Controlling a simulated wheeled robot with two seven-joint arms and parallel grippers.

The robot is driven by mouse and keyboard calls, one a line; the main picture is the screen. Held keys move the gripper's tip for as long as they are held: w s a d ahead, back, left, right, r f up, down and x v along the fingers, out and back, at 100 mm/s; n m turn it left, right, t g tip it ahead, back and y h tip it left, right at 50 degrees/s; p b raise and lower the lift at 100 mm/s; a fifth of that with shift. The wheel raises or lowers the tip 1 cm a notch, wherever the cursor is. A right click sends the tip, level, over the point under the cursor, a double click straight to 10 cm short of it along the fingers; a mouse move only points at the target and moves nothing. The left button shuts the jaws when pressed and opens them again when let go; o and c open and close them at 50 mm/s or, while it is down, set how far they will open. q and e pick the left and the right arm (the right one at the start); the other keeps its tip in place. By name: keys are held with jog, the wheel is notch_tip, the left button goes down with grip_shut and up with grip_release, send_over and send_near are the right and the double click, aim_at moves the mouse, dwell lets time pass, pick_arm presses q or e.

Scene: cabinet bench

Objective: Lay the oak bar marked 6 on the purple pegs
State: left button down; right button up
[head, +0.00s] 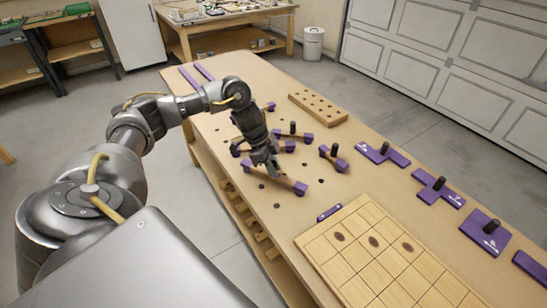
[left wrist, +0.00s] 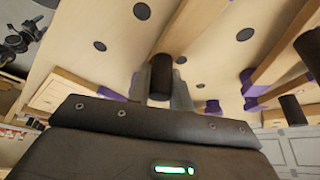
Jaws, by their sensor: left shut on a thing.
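My left gripper (head: 272,170) reaches down over the bench. It is shut on the dark upright knob (left wrist: 160,75) of an oak bar (head: 275,178), which runs below the fingers with a purple block at each end. Purple blocks also show at the near end (head: 300,188) and far end (head: 247,166). I cannot read any number on this bar, nor tell whether it touches the bench. Other short oak bars with dark knobs and purple ends lie just beyond (head: 290,136) and to the right (head: 333,157). My right gripper is not in view.
Purple knobbed plates (head: 383,154), (head: 437,190), (head: 485,235) line the bench's right side.

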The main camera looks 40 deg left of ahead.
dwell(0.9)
pick_arm(q)
jog(key=c, duration=0.8)
grip_release()
jog(key=shift+p, duration=0.35)
notch_tip(320, 180, up, 8)
jog(key=p, duration=0.8)
